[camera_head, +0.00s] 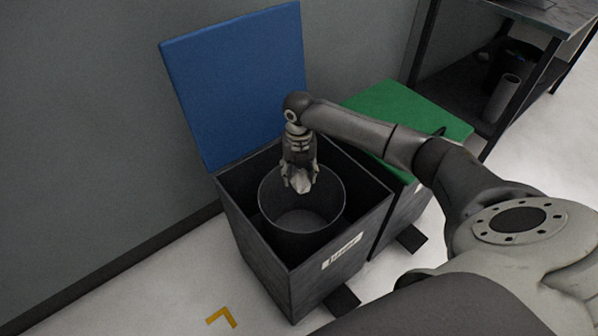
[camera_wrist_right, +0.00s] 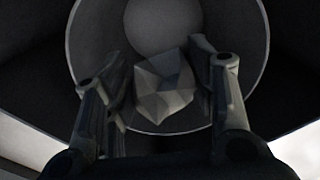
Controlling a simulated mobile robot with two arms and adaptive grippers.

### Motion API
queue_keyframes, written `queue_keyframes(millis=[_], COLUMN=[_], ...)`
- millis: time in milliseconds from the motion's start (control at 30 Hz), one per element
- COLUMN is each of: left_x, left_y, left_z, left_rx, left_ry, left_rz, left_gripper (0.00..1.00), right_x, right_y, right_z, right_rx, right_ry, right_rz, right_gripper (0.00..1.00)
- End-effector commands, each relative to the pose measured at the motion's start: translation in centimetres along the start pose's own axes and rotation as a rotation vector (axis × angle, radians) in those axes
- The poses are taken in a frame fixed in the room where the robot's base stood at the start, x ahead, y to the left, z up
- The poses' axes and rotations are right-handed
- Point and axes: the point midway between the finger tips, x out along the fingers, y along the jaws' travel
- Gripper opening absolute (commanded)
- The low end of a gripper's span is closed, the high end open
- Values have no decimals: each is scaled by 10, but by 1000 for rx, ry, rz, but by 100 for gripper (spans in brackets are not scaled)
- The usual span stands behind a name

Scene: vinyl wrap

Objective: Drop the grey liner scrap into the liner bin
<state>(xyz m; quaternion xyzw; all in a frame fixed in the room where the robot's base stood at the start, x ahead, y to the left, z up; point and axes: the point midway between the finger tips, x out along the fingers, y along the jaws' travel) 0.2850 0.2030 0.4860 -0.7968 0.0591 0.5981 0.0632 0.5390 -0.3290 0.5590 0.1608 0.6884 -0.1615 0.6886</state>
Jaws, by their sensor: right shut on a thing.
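The liner bin (camera_head: 262,262) is a dark square box with a white label, and its blue lid (camera_head: 235,80) stands open against the wall. A round grey inner bucket (camera_head: 335,215) sits inside it and looks empty. My right gripper (camera_head: 300,180) points down over the bucket's opening, shut on the grey liner scrap (camera_head: 301,184). In the right wrist view the crumpled, faceted scrap (camera_wrist_right: 165,85) sits between the two fingers, with the round bucket (camera_wrist_right: 250,45) behind it. My left gripper is not in view.
A second bin with a closed green lid (camera_head: 410,110) stands right beside the liner bin. A dark shelf unit (camera_head: 545,20) is at the upper right. A yellow corner mark (camera_head: 222,317) is on the pale floor.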

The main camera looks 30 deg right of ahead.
Motion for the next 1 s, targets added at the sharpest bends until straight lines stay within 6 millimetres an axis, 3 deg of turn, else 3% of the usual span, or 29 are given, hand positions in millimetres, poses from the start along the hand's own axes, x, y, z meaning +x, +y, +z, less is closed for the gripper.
queue_keyframes(millis=[33,233,633,767,1000], left_x=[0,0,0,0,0], left_y=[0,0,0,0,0], left_z=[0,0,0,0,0], left_rx=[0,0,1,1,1], left_ry=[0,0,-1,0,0], left_rz=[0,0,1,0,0], left_gripper=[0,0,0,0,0], right_x=[0,0,-6,-26,-78], right_y=[0,0,0,1,1], right_z=[0,0,1,2,1], right_rx=[0,0,0,0,-1], right_ry=[0,0,-2,-5,-4], right_rz=[0,0,1,3,3], right_gripper=[52,76,76,76,76])
